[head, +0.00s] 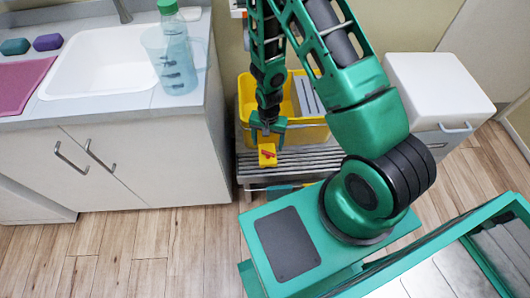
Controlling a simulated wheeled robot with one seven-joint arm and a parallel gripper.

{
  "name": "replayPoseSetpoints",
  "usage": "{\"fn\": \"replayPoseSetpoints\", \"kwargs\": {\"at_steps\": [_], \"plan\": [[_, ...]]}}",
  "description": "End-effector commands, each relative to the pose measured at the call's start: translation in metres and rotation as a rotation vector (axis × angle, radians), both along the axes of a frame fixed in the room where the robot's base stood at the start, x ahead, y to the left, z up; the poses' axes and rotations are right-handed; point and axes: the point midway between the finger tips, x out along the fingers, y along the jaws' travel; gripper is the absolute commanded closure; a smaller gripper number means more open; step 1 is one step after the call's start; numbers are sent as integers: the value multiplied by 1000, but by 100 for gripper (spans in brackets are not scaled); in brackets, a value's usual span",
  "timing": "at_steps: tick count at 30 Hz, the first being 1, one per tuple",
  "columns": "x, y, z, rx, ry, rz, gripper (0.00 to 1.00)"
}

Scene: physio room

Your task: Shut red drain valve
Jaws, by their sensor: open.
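A small red valve handle (268,154) sits on a yellow fitting (267,161) at the front of a yellow bucket (315,132). I take it for the drain valve; its exact turn position is too small to tell. My gripper (267,143) hangs pointing down just above and behind the red handle in the head view. Its fingers are open, and nothing shows held between them. Whether a fingertip touches the handle or fitting cannot be told from this view. My arm hides part of the bucket.
The bucket stands on a slatted grey rack (312,161). A counter (125,103) with a white sink (97,68) and a clear jug (176,62) is close on the left. A white-lidded bin (438,82) stands to the right. Wooden floor (135,245) is clear at front left.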

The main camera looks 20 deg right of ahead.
Motion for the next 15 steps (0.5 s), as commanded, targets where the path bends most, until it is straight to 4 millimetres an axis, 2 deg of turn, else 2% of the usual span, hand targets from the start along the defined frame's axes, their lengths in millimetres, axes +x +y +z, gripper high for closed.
{"fn": "replayPoseSetpoints", "kwargs": {"at_steps": [9,15], "plan": [[-1,-1,-49,-2,3,0,29],[0,-1,-68,-2,1,-1,29]]}}
